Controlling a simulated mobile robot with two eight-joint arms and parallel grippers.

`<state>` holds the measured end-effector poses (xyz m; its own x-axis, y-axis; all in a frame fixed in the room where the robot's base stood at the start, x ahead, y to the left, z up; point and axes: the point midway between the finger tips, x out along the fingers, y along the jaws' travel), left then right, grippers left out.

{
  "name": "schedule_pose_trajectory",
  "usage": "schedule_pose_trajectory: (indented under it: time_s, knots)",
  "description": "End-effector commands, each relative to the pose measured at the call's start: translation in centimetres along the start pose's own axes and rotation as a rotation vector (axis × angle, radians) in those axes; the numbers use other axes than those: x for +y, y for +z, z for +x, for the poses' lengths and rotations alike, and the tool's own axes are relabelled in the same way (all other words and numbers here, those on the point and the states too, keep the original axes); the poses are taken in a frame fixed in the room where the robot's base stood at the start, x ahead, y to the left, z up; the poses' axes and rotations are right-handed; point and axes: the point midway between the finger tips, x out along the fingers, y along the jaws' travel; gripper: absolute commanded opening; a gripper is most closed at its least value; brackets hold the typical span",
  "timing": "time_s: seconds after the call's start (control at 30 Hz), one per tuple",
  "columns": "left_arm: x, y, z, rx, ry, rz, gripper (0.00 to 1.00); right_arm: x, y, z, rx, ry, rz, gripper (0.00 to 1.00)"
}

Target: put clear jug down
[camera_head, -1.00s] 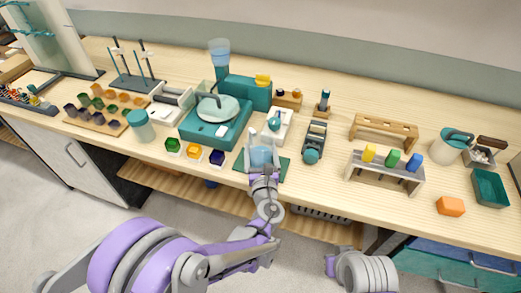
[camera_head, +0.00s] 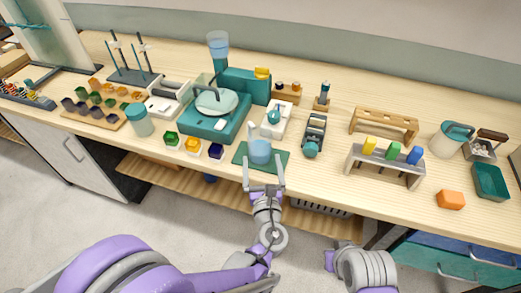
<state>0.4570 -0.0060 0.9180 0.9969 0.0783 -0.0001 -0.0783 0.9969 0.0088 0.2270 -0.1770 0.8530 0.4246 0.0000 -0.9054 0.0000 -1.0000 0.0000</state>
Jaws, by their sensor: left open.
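The clear jug (camera_head: 260,151) stands upright on a dark green mat (camera_head: 280,160) near the front edge of the bench. It looks bluish and see-through. My left gripper (camera_head: 264,172) is open just in front of the jug, at the mat's front edge, with its fingers spread and pointing toward it. The fingers look clear of the jug's body. Part of my right arm shows at the bottom right, below the bench; its gripper fingers cannot be made out.
Small coloured cups (camera_head: 193,144) stand left of the mat, below a teal machine (camera_head: 214,124). A teal-and-grey tool (camera_head: 314,137) lies to the right. A rack with coloured blocks (camera_head: 386,166) and an orange block (camera_head: 451,199) are farther right. Bench between mat and rack is mostly clear.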

Motion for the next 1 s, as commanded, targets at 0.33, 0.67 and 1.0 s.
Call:
schedule_pose_trajectory:
  time_s: [0.33, 0.67, 1.0]
  knots:
    - [0.0, 0.0, -4.0, 0.0, -0.001, 0.0, 1.0, 0.0, 0.2, 0.4, -0.001, 0.0, 0.0, 0.0]
    - [3.9, -0.5, -3.6, 0.084, 0.096, -0.197, 1.0, 0.0, 0.2, 0.4, -0.001, 0.0, 0.0, 0.0]
    - [20.1, -5.6, -10.4, 0.313, 0.845, -1.497, 1.0, 0.0, 0.2, 0.4, -0.001, 0.0, 0.0, 0.0]
